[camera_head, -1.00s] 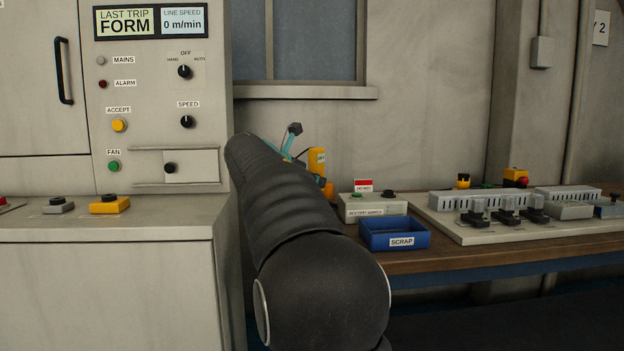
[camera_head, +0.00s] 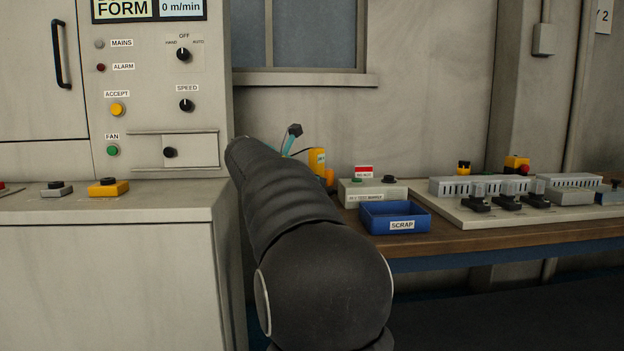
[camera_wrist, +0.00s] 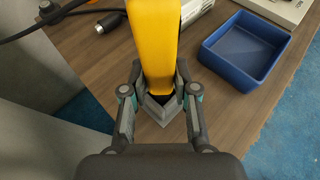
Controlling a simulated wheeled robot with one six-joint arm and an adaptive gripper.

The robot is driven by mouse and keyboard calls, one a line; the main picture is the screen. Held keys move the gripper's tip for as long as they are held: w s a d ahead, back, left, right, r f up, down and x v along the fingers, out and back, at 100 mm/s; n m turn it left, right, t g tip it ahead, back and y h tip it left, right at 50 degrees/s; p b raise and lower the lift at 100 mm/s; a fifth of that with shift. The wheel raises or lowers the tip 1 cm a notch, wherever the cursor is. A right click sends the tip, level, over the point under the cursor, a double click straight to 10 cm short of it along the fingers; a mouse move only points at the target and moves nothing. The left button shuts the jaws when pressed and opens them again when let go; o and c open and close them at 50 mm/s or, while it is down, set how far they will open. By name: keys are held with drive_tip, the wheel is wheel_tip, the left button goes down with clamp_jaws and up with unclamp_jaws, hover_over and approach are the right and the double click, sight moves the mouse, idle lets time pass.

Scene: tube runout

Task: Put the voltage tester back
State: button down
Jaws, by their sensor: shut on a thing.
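The voltage tester (camera_wrist: 154,40) is a yellow upright body in the wrist view. My gripper (camera_wrist: 159,98) is shut on its lower part, with a finger on each side. A dark and grey piece shows below the yellow body between the fingers. In the head view, the yellow tester (camera_head: 317,160) shows just past my arm, above the left end of the bench. My arm hides most of the gripper there. I cannot tell whether the tester touches the bench.
A blue SCRAP bin (camera_head: 396,232) stands on the wooden bench (camera_head: 470,240). Behind it is a grey test supply box (camera_head: 362,185) with a red-and-white sign. A board with terminals (camera_head: 560,213) lies to the right. A black cable with a plug (camera_wrist: 100,27) lies on the bench. A grey cabinet (camera_head: 60,230) stands left.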

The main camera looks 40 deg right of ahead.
drive_tip(key=shift+f, duration=0.3)
unclamp_jaws()
drive_tip(key=shift+r, duration=0.1)
idle(0.8)
drive_tip(key=shift+p+v, duration=1.75)
drive_tip(key=shift+v, duration=3.2)
drive_tip(key=s+a+f+m+y, duration=0.4)
drive_tip(key=s+a+f+m, duration=0.3)
drive_tip(key=s+a+f, duration=0.1)
drive_tip(key=s+a+f+m+t+y, duration=0.1)
drive_tip(key=s+a+f+m+y, duration=0.3)
drive_tip(key=s+a+f+m, duration=0.3)
drive_tip(key=s+a+f+m+t+y, duration=0.1)
drive_tip(key=s+a+f+m+y, duration=0.4)
drive_tip(key=s+a+f, duration=0.5)
drive_tip(key=shift+s+a+f+m, duration=0.1)
drive_tip(key=shift+s+a+m, duration=0.1)
drive_tip(key=shift+s+m, duration=0.35)
drive_tip(key=shift+s+a+f+m, duration=0.1)
drive_tip(key=shift+s+a+m, duration=0.2)
drive_tip(key=shift+s, duration=0.4)
